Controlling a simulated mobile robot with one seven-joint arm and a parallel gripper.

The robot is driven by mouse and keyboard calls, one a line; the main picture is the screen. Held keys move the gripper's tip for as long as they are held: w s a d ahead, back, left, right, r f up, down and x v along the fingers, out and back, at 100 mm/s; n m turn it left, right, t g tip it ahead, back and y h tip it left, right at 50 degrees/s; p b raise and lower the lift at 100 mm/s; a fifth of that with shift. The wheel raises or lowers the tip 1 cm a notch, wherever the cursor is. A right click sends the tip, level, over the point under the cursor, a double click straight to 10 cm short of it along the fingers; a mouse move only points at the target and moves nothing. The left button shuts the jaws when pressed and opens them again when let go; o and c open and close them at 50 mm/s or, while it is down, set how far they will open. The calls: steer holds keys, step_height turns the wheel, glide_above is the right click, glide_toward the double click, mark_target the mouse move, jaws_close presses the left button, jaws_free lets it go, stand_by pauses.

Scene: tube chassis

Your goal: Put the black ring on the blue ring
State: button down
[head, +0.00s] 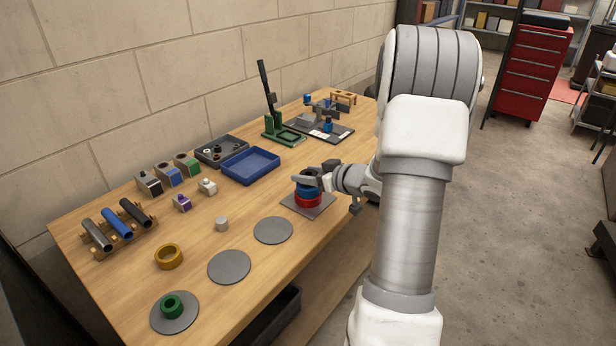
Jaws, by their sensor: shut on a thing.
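A blue ring (304,191) lies on top of a red ring (308,202), stacked on a square grey plate (322,209) near the table's right side. My gripper (313,178) reaches in from the right, just above the stack. It is shut on the black ring (311,173), which shows only as a small dark part between the fingers. The black ring is over the blue ring. I cannot tell whether the two touch, because the fingers hide much of it.
A blue tray (250,166) and a green press (278,130) stand behind the stack. Grey discs (273,230) lie to the front left, one under a green ring (171,306). An ochre ring (169,256) and a tube rack (92,239) are further left.

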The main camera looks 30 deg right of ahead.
steer(key=shift+f, duration=0.2)
steer(key=shift+c, duration=1)
jaws_free()
steer(key=shift+s+d+r, duration=0.1)
steer(key=shift+s+r, duration=0.15)
steer(key=shift+r, duration=0.15)
steer(key=p+v, duration=0.2)
steer(key=v, duration=0.9)
steer(key=shift+s, duration=0.25)
steer(key=shift+r, duration=0.1)
